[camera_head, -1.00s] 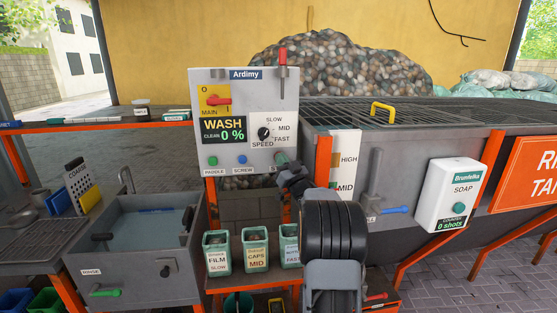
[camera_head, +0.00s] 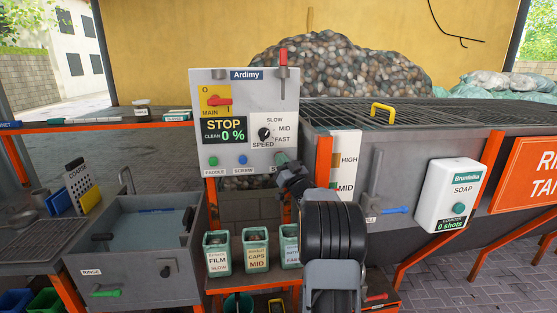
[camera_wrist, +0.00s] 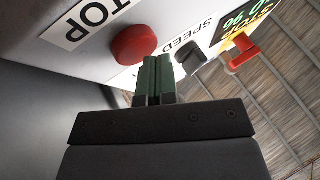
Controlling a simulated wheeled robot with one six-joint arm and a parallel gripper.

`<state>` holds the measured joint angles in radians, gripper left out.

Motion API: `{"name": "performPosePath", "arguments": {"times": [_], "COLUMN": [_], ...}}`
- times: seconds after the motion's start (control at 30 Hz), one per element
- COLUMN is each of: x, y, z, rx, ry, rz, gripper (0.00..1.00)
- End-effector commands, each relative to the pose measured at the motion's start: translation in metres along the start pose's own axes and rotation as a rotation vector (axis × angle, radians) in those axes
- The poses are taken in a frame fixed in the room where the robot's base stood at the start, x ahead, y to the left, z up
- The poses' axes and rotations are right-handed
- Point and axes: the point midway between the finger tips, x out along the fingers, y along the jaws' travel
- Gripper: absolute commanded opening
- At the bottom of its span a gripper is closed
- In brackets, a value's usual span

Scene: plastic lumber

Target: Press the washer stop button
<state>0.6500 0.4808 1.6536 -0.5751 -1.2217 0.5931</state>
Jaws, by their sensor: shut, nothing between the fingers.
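The grey washer control panel (camera_head: 247,92) stands in the middle of the head view. Its display (camera_head: 223,129) reads STOP and CLEAN 0 %. The round red stop button (camera_wrist: 133,45) shows in the wrist view beside a partly cut-off label (camera_wrist: 86,17) reading "TOP". In the head view my gripper and wrist hide that button at the panel's lower right. My gripper (camera_wrist: 156,62) is shut and empty, its green fingertips at the panel right beside the red button. I cannot tell whether they touch it. The gripper (camera_head: 281,158) also shows in the head view.
A black speed knob (camera_head: 264,133), a red main switch (camera_head: 218,101) and a red-handled lever (camera_head: 283,60) are on the panel. Green paddle (camera_head: 213,161) and blue screw (camera_head: 242,160) buttons sit left of my gripper. Labelled bins (camera_head: 255,251) stand below; a rinse sink (camera_head: 135,240) is left.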

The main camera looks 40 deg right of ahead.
Motion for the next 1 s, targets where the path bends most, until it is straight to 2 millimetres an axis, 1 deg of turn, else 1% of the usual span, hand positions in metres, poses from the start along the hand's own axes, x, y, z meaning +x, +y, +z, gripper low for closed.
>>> {"name": "performPosePath", "arguments": {"times": [0.03, 0.4, 0.77, 0.87, 1.0], "x": [-0.001, -0.017, -0.019, -0.023, -0.034], "y": [0.004, 0.004, 0.006, 0.005, -0.002], "z": [-0.003, -0.007, -0.008, -0.009, -0.013], "rx": [-0.008, -0.008, -0.008, -0.008, -0.008], "ry": [0.006, 0.004, 0.002, 0.002, 0.003], "rz": [0.003, 0.008, 0.013, 0.013, 0.012], "gripper": [0.00, 0.00, 0.00, 0.00, 0.00]}}
